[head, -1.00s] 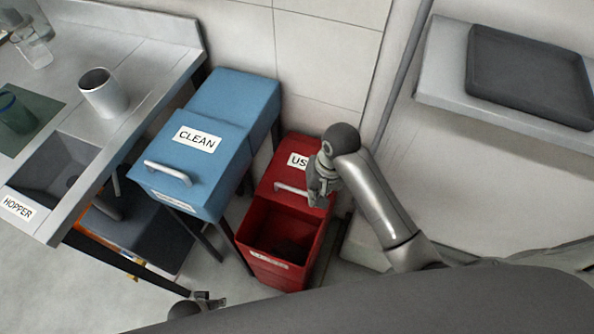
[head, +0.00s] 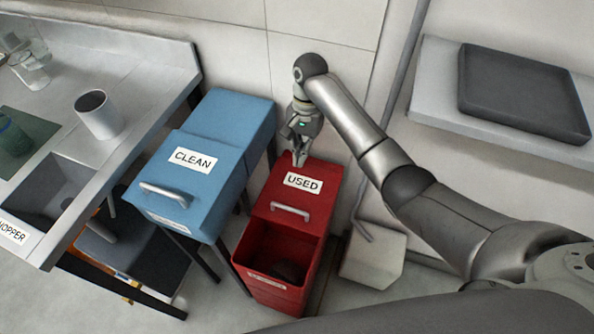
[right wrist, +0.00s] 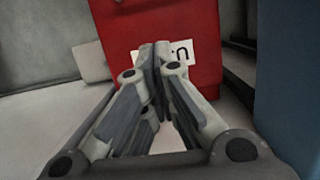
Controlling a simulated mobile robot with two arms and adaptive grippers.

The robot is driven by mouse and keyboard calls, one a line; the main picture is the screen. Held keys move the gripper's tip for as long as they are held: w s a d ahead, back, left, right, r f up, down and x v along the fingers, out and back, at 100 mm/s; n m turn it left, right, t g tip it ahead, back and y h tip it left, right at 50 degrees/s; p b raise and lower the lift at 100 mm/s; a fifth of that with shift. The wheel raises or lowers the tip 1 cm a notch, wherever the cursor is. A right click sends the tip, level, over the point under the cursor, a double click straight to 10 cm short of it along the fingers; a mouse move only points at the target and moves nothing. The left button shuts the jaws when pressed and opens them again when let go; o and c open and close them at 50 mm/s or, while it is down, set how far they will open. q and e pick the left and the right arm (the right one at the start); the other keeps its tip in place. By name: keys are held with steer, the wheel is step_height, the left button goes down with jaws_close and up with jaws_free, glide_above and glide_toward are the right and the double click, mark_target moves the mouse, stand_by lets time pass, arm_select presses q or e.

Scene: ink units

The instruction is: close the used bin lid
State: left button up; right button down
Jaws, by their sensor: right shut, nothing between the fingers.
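The red used bin (head: 275,292) stands on the floor with its front part open; something dark lies inside. Its red lid (head: 309,178), with the USED label and a grey handle (head: 290,209), is slid back over the rear part. My right gripper (head: 299,163) is shut and empty, pointing down at the back edge of the lid; I cannot tell whether it touches. In the right wrist view the shut fingers (right wrist: 160,50) are in front of the red lid (right wrist: 207,20) and its partly hidden label. My left gripper is out of view.
The blue CLEAN bin (head: 208,162) stands close on the left, its lid shut. A steel counter (head: 140,88) with a white cup (head: 98,115) is further left. A wall shelf with a dark tray (head: 522,95) is at right. A pale block (head: 373,259) lies right of the red bin.

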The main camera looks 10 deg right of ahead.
mark_target(285, 223)
steer(key=x, duration=0.9)
steer(key=shift+b, duration=0.4)
steer(key=shift+s+a+f+p, duration=0.2)
steer(key=shift+s+a+p, duration=0.1)
steer(key=shift+s+a, duration=0.4)
steer(key=shift+s+a+f+p, duration=0.25)
steer(key=shift+s+a, duration=0.1)
steer(key=shift+s, duration=0.6)
steer(key=shift+r, duration=0.1)
steer(key=shift+s+a+r+p, duration=0.15)
steer(key=shift+s+a+p, duration=0.1)
steer(key=shift+p, duration=0.2)
steer(key=s+a+p, duration=0.1)
steer(key=p, duration=0.1)
steer(key=s+a+p, duration=0.1)
steer(key=s+p, duration=0.1)
steer(key=s+a+p, duration=0.1)
steer(key=s+p, duration=0.1)
steer(key=p, duration=0.1)
steer(key=shift+a+r, duration=0.15)
steer(key=shift+r, duration=0.15)
steer(key=s+a+f+p, duration=0.1)
steer(key=s+a+p, duration=0.4)
steer(key=s+p, duration=0.1)
steer(key=shift+s, duration=0.75)
